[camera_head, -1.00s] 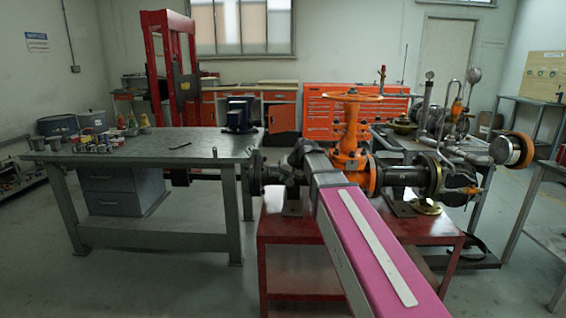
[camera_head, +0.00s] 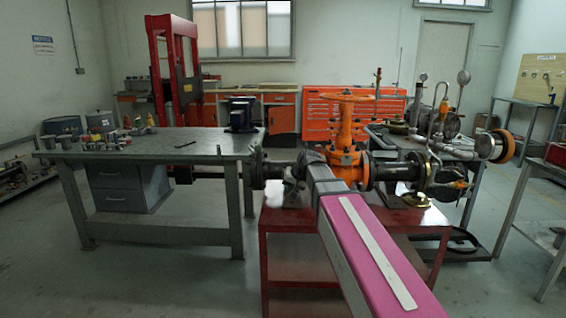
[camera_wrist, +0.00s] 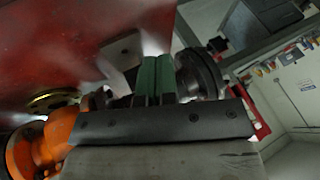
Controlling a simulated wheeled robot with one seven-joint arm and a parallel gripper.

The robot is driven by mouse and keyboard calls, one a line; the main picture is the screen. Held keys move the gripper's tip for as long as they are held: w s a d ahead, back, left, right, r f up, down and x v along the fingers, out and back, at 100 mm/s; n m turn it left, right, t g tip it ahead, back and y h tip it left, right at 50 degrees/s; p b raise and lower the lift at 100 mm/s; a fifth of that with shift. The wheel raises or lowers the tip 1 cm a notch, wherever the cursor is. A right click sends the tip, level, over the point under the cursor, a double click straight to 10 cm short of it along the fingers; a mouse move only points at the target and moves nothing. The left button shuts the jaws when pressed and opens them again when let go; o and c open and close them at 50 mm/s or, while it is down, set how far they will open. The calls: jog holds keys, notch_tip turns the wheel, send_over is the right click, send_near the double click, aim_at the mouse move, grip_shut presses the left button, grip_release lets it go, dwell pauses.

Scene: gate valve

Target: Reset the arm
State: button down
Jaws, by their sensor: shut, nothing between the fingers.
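The orange gate valve (camera_head: 347,150) stands upright in a dark flanged pipe, with its orange handwheel (camera_head: 345,97) flat on top. In the head view my arm reaches forward to just left of the valve body and hides part of the pipe. The orange valve (camera_wrist: 48,142) shows at the lower left, and a dark flange (camera_wrist: 200,72) is right of the fingers. I cannot tell whether the fingers touch the pipe.
The valve pipe rests on a red stand (camera_head: 283,220). A grey workbench (camera_head: 150,150) with cans and a blue vise (camera_head: 240,114) is on the left. A cart with gauges and piping (camera_head: 440,150) is close on the right. The floor between bench and stand is clear.

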jog(key=s+d+f+g+h, duration=0.2)
jog(key=s+d+f, duration=0.6)
jog(key=f, duration=0.5)
jog(key=s+d+f+g+h, duration=0.2)
jog(key=s+d+f+h, duration=0.1)
jog(key=s+d+f, duration=0.6)
jog(key=s+f, duration=0.3)
jog(key=s, duration=0.1)
jog(key=shift+s+f+m+g, duration=0.15)
jog(key=shift+f+m+g, duration=0.15)
jog(key=shift+f+m, duration=0.1)
